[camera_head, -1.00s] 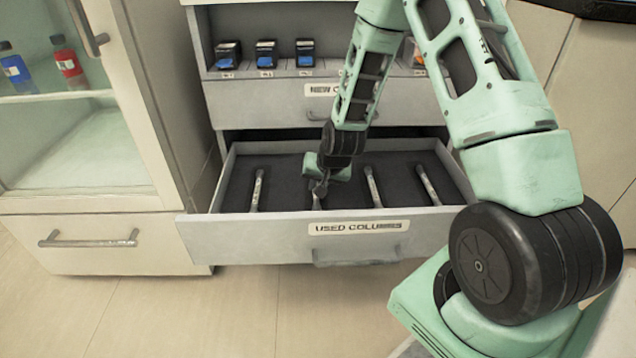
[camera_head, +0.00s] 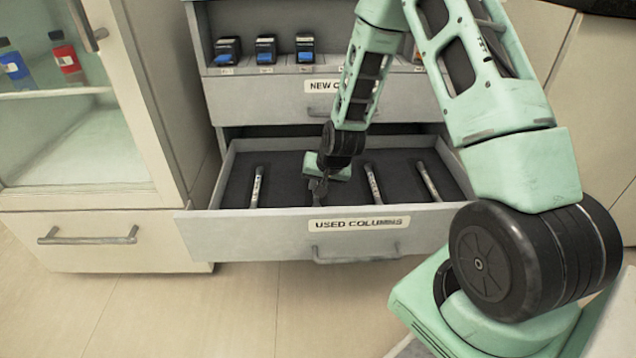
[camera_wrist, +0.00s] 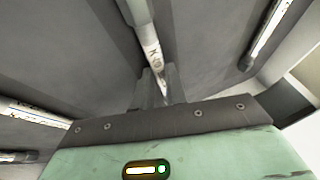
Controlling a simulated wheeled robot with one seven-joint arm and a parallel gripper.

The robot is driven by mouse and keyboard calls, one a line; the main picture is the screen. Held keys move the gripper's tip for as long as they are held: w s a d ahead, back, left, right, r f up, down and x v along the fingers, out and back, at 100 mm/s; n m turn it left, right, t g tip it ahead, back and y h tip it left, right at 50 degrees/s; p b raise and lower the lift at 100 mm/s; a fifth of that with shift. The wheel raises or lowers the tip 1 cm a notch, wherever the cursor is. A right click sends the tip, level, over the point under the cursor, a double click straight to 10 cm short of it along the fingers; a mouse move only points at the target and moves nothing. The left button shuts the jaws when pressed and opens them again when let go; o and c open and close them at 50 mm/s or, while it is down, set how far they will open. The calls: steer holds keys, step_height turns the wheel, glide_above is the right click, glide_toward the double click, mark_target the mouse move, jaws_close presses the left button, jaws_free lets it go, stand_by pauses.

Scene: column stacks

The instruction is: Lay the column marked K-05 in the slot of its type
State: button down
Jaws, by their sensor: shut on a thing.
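The column in my gripper shows in the wrist view as a pale tube (camera_wrist: 150,45) with a dark letter like K; the rest of its mark is not legible. My gripper (camera_wrist: 155,88) is shut on its near end, low in the open drawer labelled USED COLUMNS (camera_head: 230,227). In the head view my gripper (camera_head: 318,188) mostly hides this column. I cannot tell whether it rests on the drawer's dark lining. Other columns lie apart in the drawer: one at left (camera_head: 257,187), one right of my gripper (camera_head: 373,183) and one far right (camera_head: 428,182).
A glass-fronted cabinet (camera_head: 75,145) with bottles stands at left. The floor (camera_head: 190,310) in front is clear.

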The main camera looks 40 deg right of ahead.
steer(key=c, duration=1.3)
jaws_free()
steer(key=shift+c, duration=0.2)
steer(key=shift+s+d+f, duration=0.1)
steer(key=p+v, duration=0.6)
steer(key=v, duration=1.1)
steer(key=shift+a+r+p, duration=0.2)
steer(key=shift+r+p, duration=0.2)
